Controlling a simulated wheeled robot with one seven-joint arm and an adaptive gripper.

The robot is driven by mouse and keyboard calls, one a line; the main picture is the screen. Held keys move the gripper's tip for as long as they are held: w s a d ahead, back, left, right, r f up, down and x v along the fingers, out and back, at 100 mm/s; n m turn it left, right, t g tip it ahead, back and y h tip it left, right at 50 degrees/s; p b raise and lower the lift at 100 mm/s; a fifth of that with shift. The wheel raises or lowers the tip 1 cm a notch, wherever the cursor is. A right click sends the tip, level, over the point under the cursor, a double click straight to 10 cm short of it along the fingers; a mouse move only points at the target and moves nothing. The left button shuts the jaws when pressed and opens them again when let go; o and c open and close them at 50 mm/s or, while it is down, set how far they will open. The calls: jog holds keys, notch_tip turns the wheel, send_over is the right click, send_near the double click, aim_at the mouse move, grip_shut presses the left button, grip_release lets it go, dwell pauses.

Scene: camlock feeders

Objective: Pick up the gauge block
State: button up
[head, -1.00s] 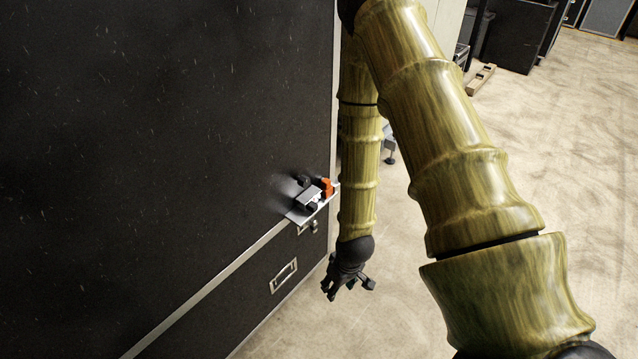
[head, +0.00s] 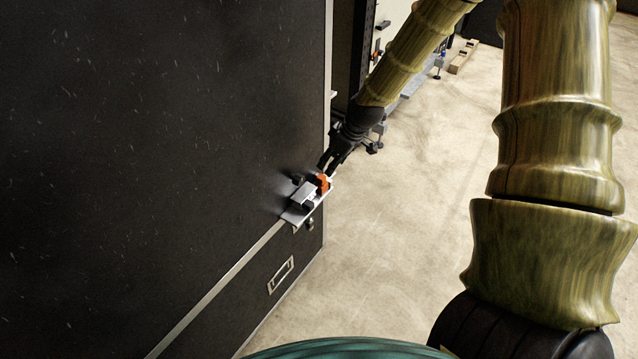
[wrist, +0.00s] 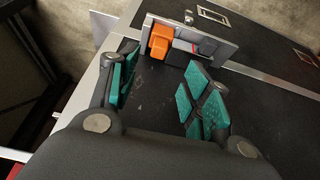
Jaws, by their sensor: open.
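A silver-grey block, which looks like the gauge block (head: 303,195), sits on a small silver plate (head: 291,216) at the edge of the black case. An orange part (head: 323,183) and dark pieces stand close against it. In the wrist view the orange part (wrist: 159,44) is clear, and a grey block (wrist: 187,34) shows beside it, partly dark. My gripper (head: 327,166) is just above and behind the plate in the head view. In the wrist view its teal-padded fingers (wrist: 160,70) are spread, with nothing between them, short of the orange part.
The tall black case (head: 150,140) fills the left, with a metal edge strip and a recessed handle (head: 281,275) below the plate. Open floor (head: 400,260) lies to the right. Equipment with blue-footed legs stands behind my arm.

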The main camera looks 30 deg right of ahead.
aim_at(324, 178)
jog(key=shift+x, duration=2.45)
jog(key=shift+w+f+p, duration=0.2)
jog(key=shift+f+p, duration=0.3)
jog(key=shift+f, duration=1)
jog(key=shift+x, duration=1.1)
jog(key=shift+d, duration=0.1)
jog(key=c, duration=1)
jog(key=shift+o, duration=0.2)
